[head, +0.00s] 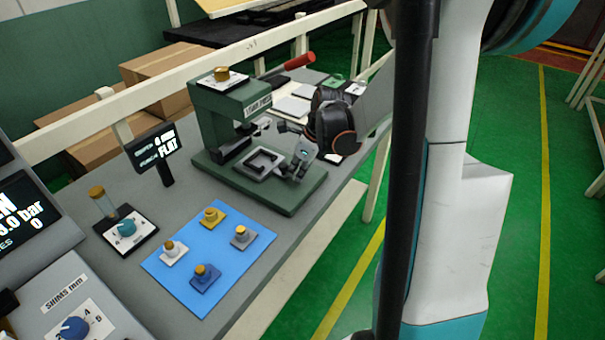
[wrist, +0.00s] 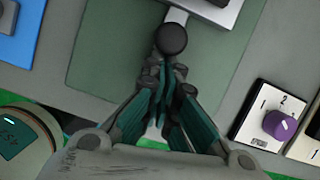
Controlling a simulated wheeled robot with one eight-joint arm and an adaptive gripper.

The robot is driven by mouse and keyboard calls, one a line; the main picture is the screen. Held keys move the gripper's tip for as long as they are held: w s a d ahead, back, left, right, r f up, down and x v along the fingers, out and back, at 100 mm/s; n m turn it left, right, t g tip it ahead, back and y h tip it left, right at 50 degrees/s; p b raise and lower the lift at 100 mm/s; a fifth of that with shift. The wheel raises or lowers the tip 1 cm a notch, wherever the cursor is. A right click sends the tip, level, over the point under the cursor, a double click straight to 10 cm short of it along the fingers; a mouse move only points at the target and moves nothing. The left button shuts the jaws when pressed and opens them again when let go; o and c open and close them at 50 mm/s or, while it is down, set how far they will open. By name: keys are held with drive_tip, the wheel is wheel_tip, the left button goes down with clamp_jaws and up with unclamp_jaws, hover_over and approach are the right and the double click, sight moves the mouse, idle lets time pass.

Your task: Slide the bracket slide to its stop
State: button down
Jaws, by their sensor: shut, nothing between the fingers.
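The bracket slide (head: 262,162) is a grey metal frame on the green base (head: 291,198) of the press labelled "TRIM PRESS" (head: 228,112). In the wrist view a grey part of the slide (wrist: 213,10) shows at the top edge, with a round black knob (wrist: 172,38) at its near end. My gripper (head: 297,172) is shut and empty at the slide's right end. In the wrist view its fingertips (wrist: 168,72) are just below the knob; I cannot tell whether they touch it. The knob is hidden by my gripper in the head view.
A display (head: 154,151) reading "FLAT" stands left. The press has a red lever (head: 300,61). A purple dial (wrist: 280,124) sits to the right in the wrist view.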

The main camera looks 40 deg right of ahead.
sight(284, 164)
drive_tip(key=w, duration=0.1)
drive_tip(key=w+a, duration=0.1)
drive_tip(key=w, duration=0.2)
drive_tip(key=shift+w+a, duration=0.1)
drive_tip(key=shift+a, duration=0.15)
drive_tip(key=shift+w+r, duration=0.1)
